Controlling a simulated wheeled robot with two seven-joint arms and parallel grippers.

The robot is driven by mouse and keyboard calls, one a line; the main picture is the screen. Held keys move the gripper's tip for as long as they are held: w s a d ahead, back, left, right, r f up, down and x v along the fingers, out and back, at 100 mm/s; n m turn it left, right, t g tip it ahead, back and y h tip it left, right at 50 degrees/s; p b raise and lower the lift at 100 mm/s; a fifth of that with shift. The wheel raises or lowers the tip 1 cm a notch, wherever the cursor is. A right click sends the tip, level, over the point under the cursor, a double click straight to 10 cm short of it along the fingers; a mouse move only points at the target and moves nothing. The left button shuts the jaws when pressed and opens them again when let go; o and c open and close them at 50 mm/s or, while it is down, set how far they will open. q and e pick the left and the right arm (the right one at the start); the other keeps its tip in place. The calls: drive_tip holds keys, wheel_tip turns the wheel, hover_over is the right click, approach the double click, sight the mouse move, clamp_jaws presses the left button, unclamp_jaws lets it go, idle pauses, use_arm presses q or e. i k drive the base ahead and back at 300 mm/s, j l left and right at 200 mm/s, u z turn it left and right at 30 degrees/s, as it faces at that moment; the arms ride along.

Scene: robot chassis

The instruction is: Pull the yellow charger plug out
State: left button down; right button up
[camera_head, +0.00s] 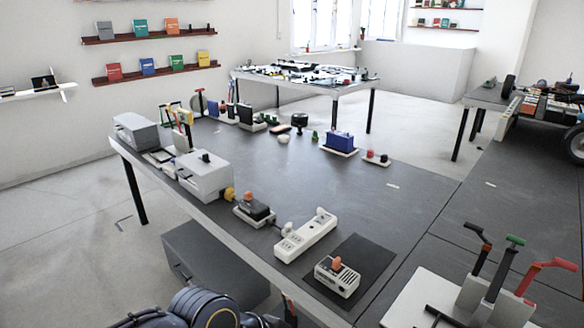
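A small yellow piece (229,193), which looks like the yellow plug, is at the right end of a light grey box (205,178) near the table's front left edge. Whether it is seated in a socket is too small to tell. A white power strip (308,236) lies further right along the front edge, with white plug-like pieces (287,229) at its left end and at its far side. Dark parts of my arm (205,308) show at the bottom edge. Neither gripper can be made out.
A dark block with an orange top (255,212) stands between the grey box and the strip. A white device with an orange knob (337,277) sits on a black mat (370,256). Upright-handled tools (498,270) stand at right. The dark tabletop's middle (300,180) is clear.

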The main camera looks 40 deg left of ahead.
sight(229, 195)
drive_tip(key=k+j, duration=0.15)
drive_tip(key=j, duration=0.6)
drive_tip(key=k+j+u, duration=0.1)
drive_tip(key=j, duration=0.6)
drive_tip(key=k+j, duration=0.25)
drive_tip(key=j, duration=0.5)
drive_tip(key=k+j+u, duration=0.15)
drive_tip(key=j, duration=1.35)
drive_tip(key=k+j+u, duration=0.1)
drive_tip(key=j, duration=0.65)
drive_tip(key=k, duration=0.1)
